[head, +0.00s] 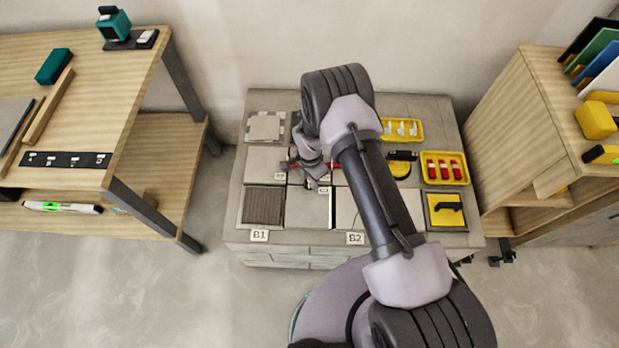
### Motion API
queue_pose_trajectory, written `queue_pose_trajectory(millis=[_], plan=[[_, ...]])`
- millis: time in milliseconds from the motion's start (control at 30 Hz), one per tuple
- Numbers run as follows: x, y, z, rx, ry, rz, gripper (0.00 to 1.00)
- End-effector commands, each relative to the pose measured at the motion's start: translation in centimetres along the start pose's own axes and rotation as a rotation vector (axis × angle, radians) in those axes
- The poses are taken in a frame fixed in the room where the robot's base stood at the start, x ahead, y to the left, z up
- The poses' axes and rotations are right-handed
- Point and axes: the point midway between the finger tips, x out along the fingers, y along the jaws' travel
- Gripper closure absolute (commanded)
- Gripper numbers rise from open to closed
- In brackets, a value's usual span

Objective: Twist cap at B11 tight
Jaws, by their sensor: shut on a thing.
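My gripper (316,183) is low over the joint between the tiles, near the middle of the stone platform (278,102). It is shut, on what seems to be the cap at that joint; the fingers and my wrist hide nearly all of it. Small red parts (336,165) show beside the gripper at the tile joints. I cannot read a B11 label; small white tags (280,176) near the gripper are too small to read. Grey tiles (265,164) lie around it, with a dark ribbed tile (263,205) at front left.
A wooden bench (120,80) stands left and a wooden shelf (515,110) right. Labels B1 (259,235) and B2 (355,238) mark the front edge.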

Motion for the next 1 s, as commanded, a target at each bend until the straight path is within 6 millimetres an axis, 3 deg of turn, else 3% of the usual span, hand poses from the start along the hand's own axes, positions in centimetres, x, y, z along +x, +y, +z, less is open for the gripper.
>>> queue_pose_trajectory(millis=[600,1000], plan=[[-0.01,0.14,0.05,0.545,0.0,0.0,1.0],[-0.01,0.18,0.08,0.743,0.0,0.0,1.0]])
